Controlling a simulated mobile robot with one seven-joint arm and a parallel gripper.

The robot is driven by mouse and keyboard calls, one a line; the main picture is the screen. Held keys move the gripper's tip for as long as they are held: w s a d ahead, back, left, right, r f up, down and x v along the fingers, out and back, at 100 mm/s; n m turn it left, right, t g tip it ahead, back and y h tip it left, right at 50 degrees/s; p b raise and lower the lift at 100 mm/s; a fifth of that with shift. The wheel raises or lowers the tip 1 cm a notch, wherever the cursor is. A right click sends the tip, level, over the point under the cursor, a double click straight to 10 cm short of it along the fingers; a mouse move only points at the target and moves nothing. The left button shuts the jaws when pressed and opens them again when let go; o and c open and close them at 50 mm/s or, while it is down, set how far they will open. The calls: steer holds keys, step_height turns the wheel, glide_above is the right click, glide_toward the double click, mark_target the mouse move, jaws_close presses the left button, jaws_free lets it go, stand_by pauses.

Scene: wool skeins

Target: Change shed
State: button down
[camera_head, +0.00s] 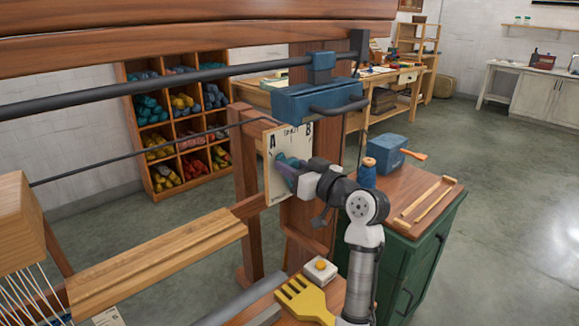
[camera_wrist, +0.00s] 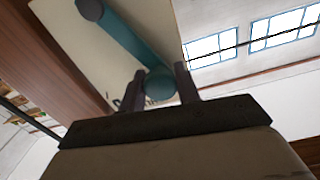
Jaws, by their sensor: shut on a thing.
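The shed selector is a cream plate (camera_head: 277,190) on the loom's wooden post, with the letters A at its upper left and B at its upper right. A teal lever (camera_wrist: 125,40) crosses the plate and ends in a round teal knob (camera_wrist: 158,83). My gripper (camera_head: 284,170) is at the plate and hides most of the lever in the head view. In the wrist view my gripper (camera_wrist: 167,86) has its two dark fingers on either side of the knob, shut on it. I cannot tell which letter the lever points to.
A blue box with a handle (camera_head: 318,102) sits on the dark rail just above the plate. A green cabinet (camera_head: 400,265) with a blue bin (camera_head: 385,152) stands to the right. A yellow comb-like tool (camera_head: 305,300) lies below. Wool shelves (camera_head: 175,120) stand behind.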

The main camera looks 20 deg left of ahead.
steer(key=w+m+p, duration=0.1)
steer(key=d+r+m, duration=0.1)
steer(key=shift+w+d+m+p, duration=0.1)
steer(key=shift+w+m+p, duration=0.2)
steer(key=shift+w+p, duration=0.1)
steer(key=w+m+p, duration=0.1)
steer(key=w+d+m, duration=0.1)
steer(key=shift+d+r+m+p, duration=0.1)
steer(key=shift+d+m+p, duration=0.05)
steer(key=shift+m+p, duration=0.25)
steer(key=shift+w+d+f+m+p, duration=0.15)
steer(key=shift+w+d+m+p, duration=0.2)
steer(key=shift+m, duration=0.25)
steer(key=shift+w+d+f+m+p, duration=0.1)
steer(key=shift+w+d+m+p, duration=0.1)
steer(key=shift+w+m+p, duration=0.3)
steer(key=shift+w+d+f+m+p, duration=0.3)
steer(key=shift+w+m, duration=0.15)
steer(key=shift+m, duration=0.3)
steer(key=shift+w+d+f+m+p, duration=0.15)
steer(key=shift+w+d+f+m, duration=0.2)
steer(key=shift+m, duration=0.4)
steer(key=c, duration=1)
jaws_free()
steer(key=shift+r, duration=0.1)
